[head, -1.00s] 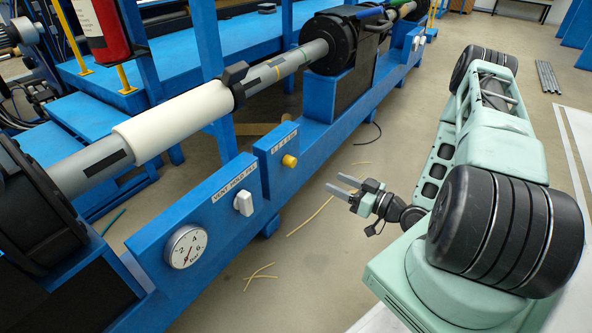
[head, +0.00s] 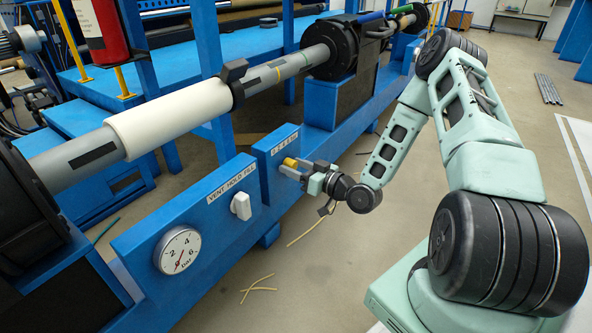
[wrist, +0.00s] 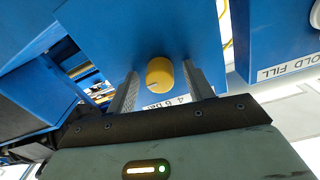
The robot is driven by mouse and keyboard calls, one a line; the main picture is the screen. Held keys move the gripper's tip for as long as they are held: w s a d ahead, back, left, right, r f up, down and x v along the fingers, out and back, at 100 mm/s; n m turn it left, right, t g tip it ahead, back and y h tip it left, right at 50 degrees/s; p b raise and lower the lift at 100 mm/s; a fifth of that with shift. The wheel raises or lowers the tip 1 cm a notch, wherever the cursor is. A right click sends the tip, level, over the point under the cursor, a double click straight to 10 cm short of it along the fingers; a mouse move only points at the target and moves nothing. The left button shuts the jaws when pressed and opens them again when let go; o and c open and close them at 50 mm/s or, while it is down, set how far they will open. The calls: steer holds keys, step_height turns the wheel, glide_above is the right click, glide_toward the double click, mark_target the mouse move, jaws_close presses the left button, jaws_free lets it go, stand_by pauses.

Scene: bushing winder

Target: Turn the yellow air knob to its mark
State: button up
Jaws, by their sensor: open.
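The yellow air knob (head: 290,162) is on the front of the blue panel, below a white number label (head: 284,145). In the wrist view one finger is on each side of the knob, with a visible gap to each. The label shows upside down there, and part of it is hidden behind the knob and my gripper. I cannot tell which number the knob's line points to.
A white knob (head: 241,206) under a VENT HOLD FILL label (head: 232,184) is left of the yellow one. A round pressure gauge (head: 178,250) is further left. A grey shaft with a white sleeve (head: 165,112) runs above. The floor in front is mostly clear.

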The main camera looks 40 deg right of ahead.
steer(key=c, duration=1)
steer(key=shift+r+m+p, duration=0.15)
steer(key=shift+m+p, duration=0.15)
steer(key=shift+p, duration=0.25)
steer(key=m+p, duration=0.2)
steer(key=p, duration=0.1)
steer(key=shift+r+m, duration=0.1)
steer(key=shift+m, duration=0.3)
steer(key=m+p, duration=0.4)
steer(key=m, duration=0.1)
steer(key=m+p, duration=0.2)
steer(key=m, duration=0.2)
steer(key=shift+m+g, duration=0.3)
steer(key=shift+m, duration=0.1)
steer(key=shift+f+m+p, duration=0.2)
steer(key=shift+m+p, duration=0.5)
steer(key=shift+m, duration=1.4)
